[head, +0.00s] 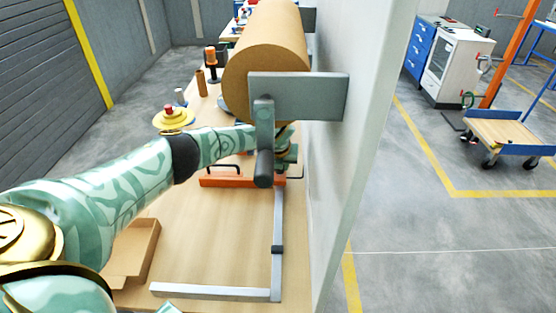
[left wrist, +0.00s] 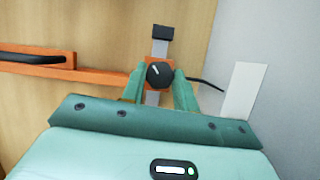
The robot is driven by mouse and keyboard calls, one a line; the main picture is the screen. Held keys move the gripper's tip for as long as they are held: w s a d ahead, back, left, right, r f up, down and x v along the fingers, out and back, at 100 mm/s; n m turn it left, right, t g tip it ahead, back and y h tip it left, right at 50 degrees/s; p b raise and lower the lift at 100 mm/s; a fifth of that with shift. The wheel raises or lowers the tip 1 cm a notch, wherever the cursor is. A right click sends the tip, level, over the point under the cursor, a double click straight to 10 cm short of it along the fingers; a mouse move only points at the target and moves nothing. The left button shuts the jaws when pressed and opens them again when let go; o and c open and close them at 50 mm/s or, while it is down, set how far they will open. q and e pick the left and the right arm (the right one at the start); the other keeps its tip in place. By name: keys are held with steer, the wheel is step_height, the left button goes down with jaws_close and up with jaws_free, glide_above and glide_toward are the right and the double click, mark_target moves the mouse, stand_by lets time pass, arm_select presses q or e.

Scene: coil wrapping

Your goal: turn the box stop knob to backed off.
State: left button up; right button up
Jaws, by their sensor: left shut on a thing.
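The black knob (left wrist: 160,75) shows in the left wrist view at one end of an orange bar (left wrist: 105,73). Its white pointer mark is tilted up and slightly left. My left gripper (left wrist: 159,80) is shut on the knob, one green finger at each side. In the head view my left gripper (head: 287,150) is at the right end of the orange bar (head: 230,181), partly behind a grey crank handle. The knob is hidden there by the gripper and crank.
A big brown roll (head: 268,55) with a grey plate (head: 318,97) stands above the bench. A pale wall (head: 345,160) borders the right. A metal L-shaped rail (head: 215,291) and a cardboard box (head: 135,248) lie in front. A red-topped yellow button (head: 172,119) is left.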

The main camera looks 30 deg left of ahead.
arm_select(q)
steer(key=n, duration=0.2)
steer(key=shift+d+n+g+y, duration=0.1)
steer(key=shift+n+g+y, duration=0.2)
steer(key=shift+y, duration=0.1)
steer(key=shift+n+g, duration=0.3)
steer(key=shift+n, duration=0.7)
steer(key=shift+f, duration=0.1)
steer(key=o, duration=1)
steer(key=shift+w, duration=0.1)
steer(key=shift+y, duration=0.3)
